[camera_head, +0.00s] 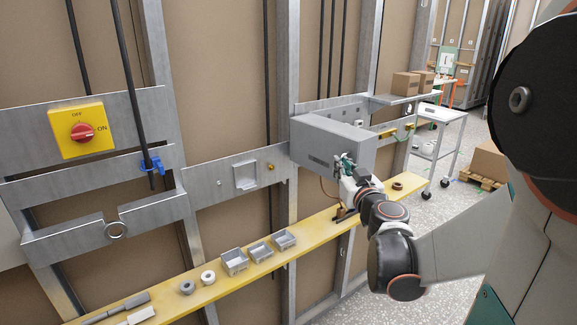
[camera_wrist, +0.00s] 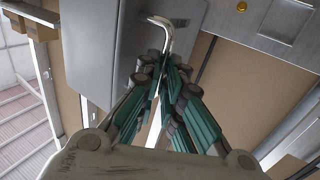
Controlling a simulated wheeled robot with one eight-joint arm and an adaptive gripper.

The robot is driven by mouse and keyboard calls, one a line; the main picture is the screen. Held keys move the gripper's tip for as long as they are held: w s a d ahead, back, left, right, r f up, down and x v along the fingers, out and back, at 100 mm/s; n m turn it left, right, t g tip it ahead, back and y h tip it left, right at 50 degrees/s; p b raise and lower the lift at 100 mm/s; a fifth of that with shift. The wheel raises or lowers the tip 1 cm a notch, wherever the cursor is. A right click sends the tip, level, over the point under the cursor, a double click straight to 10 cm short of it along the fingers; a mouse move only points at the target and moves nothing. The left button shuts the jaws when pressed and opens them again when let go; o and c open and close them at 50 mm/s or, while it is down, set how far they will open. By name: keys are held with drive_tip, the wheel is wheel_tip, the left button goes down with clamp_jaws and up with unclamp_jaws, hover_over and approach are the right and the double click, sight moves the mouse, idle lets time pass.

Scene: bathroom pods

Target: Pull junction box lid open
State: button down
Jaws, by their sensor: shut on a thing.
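The grey junction box (camera_head: 350,131) is mounted on the metal wall panel at the centre of the head view. Its lid (camera_head: 303,148) is a flat grey face that appears flush with the box; I cannot make out a gap. My gripper (camera_head: 346,161) is at the lower right part of this face. In the wrist view, the bent metal handle (camera_wrist: 166,28) stands out from the grey lid (camera_wrist: 138,25). My green-fingered gripper (camera_wrist: 162,64) is closed around the lower end of this handle. The fingertips hide the grip itself.
A yellow shelf (camera_head: 215,285) runs below the box with small grey trays (camera_head: 261,251) and rings (camera_head: 187,286) on it. A red rotary switch (camera_head: 82,132) is at left. A white cart (camera_head: 440,112) and cartons (camera_head: 488,160) stand at right. Floor (camera_head: 440,215) is open nearby.

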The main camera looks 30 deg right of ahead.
drive_tip(key=shift+w+r, duration=0.35)
drive_tip(key=shift+w, duration=0.05)
drive_tip(key=c, duration=1.8)
unclamp_jaws()
drive_tip(key=shift+o, duration=0.2)
drive_tip(key=shift+d, duration=0.1)
